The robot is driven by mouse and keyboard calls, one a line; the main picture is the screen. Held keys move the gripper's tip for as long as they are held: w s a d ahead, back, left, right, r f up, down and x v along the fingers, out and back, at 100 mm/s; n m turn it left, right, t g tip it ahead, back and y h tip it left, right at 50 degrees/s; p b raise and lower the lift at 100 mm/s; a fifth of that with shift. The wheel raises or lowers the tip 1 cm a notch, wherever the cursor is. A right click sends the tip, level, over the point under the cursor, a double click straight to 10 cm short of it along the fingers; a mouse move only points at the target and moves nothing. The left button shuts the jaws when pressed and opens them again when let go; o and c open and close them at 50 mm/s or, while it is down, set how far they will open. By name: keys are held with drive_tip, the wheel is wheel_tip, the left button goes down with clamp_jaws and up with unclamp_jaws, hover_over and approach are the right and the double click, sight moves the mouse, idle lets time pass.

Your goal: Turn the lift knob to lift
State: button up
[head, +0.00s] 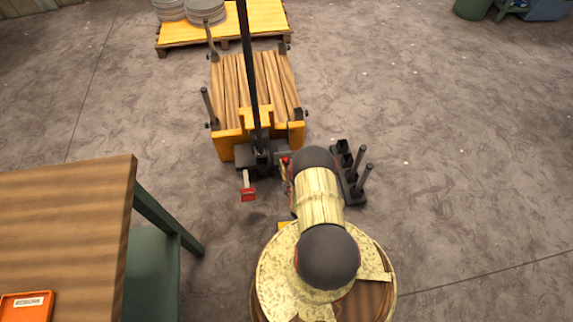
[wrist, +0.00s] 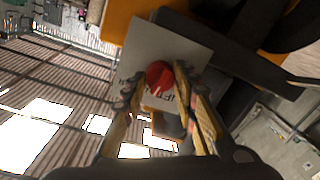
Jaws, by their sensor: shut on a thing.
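The lift knob (wrist: 158,75) is a round red knob in front of a pale plate with dark lettering, partly covered, in the wrist view. My gripper (wrist: 156,88) has a finger on either side of the knob and is shut on it. In the head view a small red spot of the knob (head: 285,160) shows beside the black mast, and my arm hides most of my gripper. The lift (head: 228,136) is a yellow-orange frame with wooden boards across its top and a black mast at its near end.
A red pedal (head: 248,195) sticks out at the lift's near side. A black rack with upright posts (head: 352,190) stands right of my arm. A wooden table (head: 60,220) with an orange tray (head: 25,308) is at the left. A yellow pallet (head: 240,22) lies behind. Floor at the right is clear.

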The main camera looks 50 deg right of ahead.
drive_tip(key=n, duration=0.5)
drive_tip(key=shift+a, duration=0.1)
drive_tip(key=n, duration=0.4)
drive_tip(key=shift+n+g, duration=0.4)
drive_tip(key=shift+n, duration=0.3)
drive_tip(key=o, duration=1.2)
drive_tip(key=shift+c, duration=0.2)
drive_tip(key=f+v, duration=0.1)
drive_tip(key=v, duration=1.1)
drive_tip(key=shift+a+r, duration=0.15)
drive_tip(key=shift+r, duration=0.2)
drive_tip(key=shift+w, duration=0.1)
